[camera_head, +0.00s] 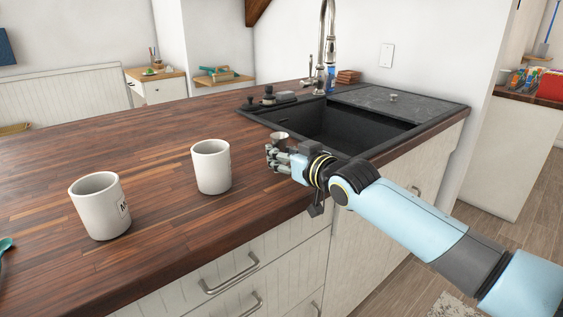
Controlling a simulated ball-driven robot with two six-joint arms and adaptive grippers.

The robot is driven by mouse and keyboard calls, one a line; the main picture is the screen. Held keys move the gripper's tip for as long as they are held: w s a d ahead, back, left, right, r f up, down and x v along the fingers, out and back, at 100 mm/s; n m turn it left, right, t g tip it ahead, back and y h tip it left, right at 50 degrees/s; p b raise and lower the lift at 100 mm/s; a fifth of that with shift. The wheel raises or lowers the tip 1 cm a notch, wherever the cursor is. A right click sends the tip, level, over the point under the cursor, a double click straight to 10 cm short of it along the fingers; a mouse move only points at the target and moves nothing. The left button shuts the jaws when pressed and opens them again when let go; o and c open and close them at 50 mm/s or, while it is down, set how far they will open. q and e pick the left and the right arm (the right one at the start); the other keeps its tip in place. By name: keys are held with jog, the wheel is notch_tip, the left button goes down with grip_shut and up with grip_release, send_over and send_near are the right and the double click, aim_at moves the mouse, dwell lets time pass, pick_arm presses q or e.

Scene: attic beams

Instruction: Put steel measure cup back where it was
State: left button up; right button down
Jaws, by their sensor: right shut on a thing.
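The steel measure cup (279,139) is a small, shiny grey cup just left of the sink's front corner. My right gripper (273,156) reaches in from the right, low over the wooden counter (150,160), and is shut on the cup. Its fingers hide the lower part of the cup, so I cannot tell whether the cup touches the counter.
Two white mugs, one nearer (98,208) and one farther (211,167), stand left of my right gripper. The black sink (340,128) is behind it, with a tall faucet (327,45). The counter's far left is mostly clear.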

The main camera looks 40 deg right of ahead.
jog(key=shift+f, duration=0.7)
jog(key=shift+f, duration=0.15)
jog(key=c, duration=1.1)
grip_release()
jog(key=shift+o, duration=0.2)
